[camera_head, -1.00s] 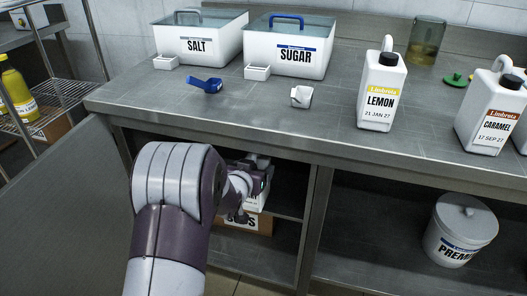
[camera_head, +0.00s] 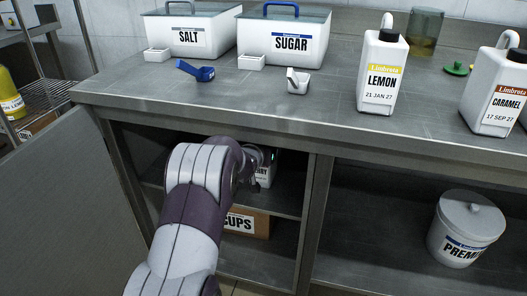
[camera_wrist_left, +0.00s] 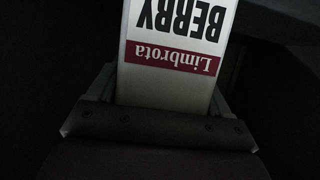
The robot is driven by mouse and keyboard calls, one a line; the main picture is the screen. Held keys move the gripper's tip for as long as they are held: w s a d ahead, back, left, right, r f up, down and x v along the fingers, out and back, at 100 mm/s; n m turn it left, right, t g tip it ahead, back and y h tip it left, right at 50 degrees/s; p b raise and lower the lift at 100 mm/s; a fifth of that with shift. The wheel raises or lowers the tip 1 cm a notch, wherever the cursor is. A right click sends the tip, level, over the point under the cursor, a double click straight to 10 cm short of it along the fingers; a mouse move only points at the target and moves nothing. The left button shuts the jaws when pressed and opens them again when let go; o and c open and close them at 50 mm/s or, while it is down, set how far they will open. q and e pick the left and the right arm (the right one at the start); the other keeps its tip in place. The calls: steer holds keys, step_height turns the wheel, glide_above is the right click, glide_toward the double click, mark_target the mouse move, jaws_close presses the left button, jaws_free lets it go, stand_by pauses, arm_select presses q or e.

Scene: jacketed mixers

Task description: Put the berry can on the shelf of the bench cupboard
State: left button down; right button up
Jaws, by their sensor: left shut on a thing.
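The berry can (camera_head: 266,172) is white with a dark "BERRY" label and is partly hidden behind my left arm in the head view. It is inside the open bench cupboard, at the level of the shelf (camera_head: 287,199); I cannot tell if its base touches the shelf. In the left wrist view the can (camera_wrist_left: 170,75) sits between the fingers, with its "Limbrota" label upside down. My left gripper (camera_wrist_left: 165,98) is shut on it. In the head view, the left gripper (camera_head: 250,166) is mostly hidden by its own wrist. My right gripper is not in view.
The cupboard door (camera_head: 60,215) stands open at left. A "CUPS" box (camera_head: 245,222) is below the shelf. The bench top (camera_head: 240,105) overhangs the opening, and an upright post (camera_head: 316,215) bounds it at right. A lidded pail (camera_head: 466,232) stands in the right bay.

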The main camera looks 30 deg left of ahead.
arm_select(q)
steer(key=shift+r, duration=0.1)
jaws_free()
steer(key=shift+s+r, duration=0.15)
steer(key=shift+r, duration=0.05)
steer(key=p+v, duration=0.5)
steer(key=v, duration=0.6)
steer(key=s+d+f+m+g+h, duration=0.1)
steer(key=s+d+f+g, duration=0.1)
steer(key=s+d+g, duration=0.2)
steer(key=s+d+f+m+g+h, duration=0.1)
steer(key=s+d+f+g, duration=0.2)
steer(key=s+d, duration=0.5)
steer(key=s+d+f+g+h, duration=0.1)
steer(key=s+d+f+g, duration=0.2)
steer(key=s+d, duration=0.3)
steer(key=s+g, duration=0.1)
steer(key=s, duration=0.3)
steer(key=shift+s+d+m+g, duration=0.25)
steer(key=shift+s+m+g, duration=0.05)
steer(key=shift+s+m, duration=0.1)
